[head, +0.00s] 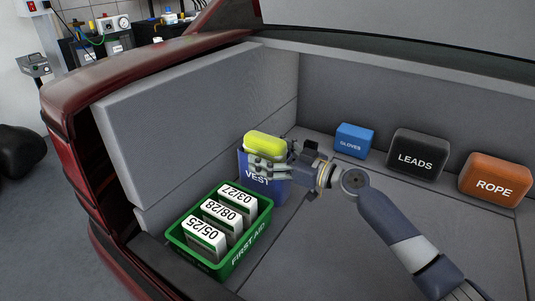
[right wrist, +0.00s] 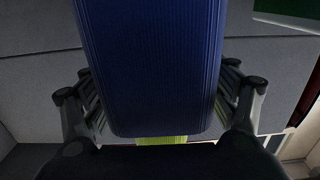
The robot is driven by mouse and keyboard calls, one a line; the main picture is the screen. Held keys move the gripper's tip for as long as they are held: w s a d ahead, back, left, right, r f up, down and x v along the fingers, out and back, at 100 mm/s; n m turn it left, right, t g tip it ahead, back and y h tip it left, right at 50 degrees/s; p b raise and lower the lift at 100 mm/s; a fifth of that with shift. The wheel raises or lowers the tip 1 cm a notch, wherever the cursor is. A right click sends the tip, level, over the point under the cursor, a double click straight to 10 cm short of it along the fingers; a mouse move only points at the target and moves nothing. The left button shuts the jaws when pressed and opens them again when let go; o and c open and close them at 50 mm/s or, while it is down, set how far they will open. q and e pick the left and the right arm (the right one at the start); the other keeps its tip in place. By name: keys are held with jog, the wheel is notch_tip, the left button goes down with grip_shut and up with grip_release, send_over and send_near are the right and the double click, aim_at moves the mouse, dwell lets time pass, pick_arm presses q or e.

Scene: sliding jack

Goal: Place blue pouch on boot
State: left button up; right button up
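The blue pouch (head: 259,190), lettered VEST, is upright at the left of the car boot, with a yellow vest (head: 265,144) showing at its top. My right gripper (head: 266,168) reaches it from the right, its fingers across the pouch's upper part. In the right wrist view the ribbed blue pouch (right wrist: 150,65) fills the space between the fingers (right wrist: 160,97), which look closed on its two sides. A strip of yellow shows below it. The tray hides part of the pouch's base; I cannot tell if it touches the boot floor (head: 300,240). My left gripper is not in view.
A green FIRST AID tray (head: 249,251) with white dated boxes stands just in front of the pouch. A small blue GLOVES pouch (head: 353,140), a black LEADS pouch (head: 415,154) and an orange ROPE pouch (head: 495,182) line the back wall. The boot floor's middle is largely clear.

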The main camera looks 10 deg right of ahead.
aim_at(288, 162)
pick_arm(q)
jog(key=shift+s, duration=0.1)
pick_arm(e)
jog(key=shift+r, duration=0.15)
jog(key=v, duration=0.3)
jog(key=shift+s+d, duration=0.1)
jog(key=shift+s, duration=0.05)
jog(key=b+v, duration=0.1)
jog(key=v, duration=0.6)
jog(key=shift+s+d, duration=0.15)
jog(key=shift+d, duration=0.05)
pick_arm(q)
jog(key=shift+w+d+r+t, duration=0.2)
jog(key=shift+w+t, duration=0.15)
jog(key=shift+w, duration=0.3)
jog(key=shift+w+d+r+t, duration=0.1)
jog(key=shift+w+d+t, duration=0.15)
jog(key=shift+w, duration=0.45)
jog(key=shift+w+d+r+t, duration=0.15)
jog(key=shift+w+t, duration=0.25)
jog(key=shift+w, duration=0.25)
pick_arm(e)
jog(key=shift+s+d, duration=0.4)
jog(key=shift+w+r, duration=0.1)
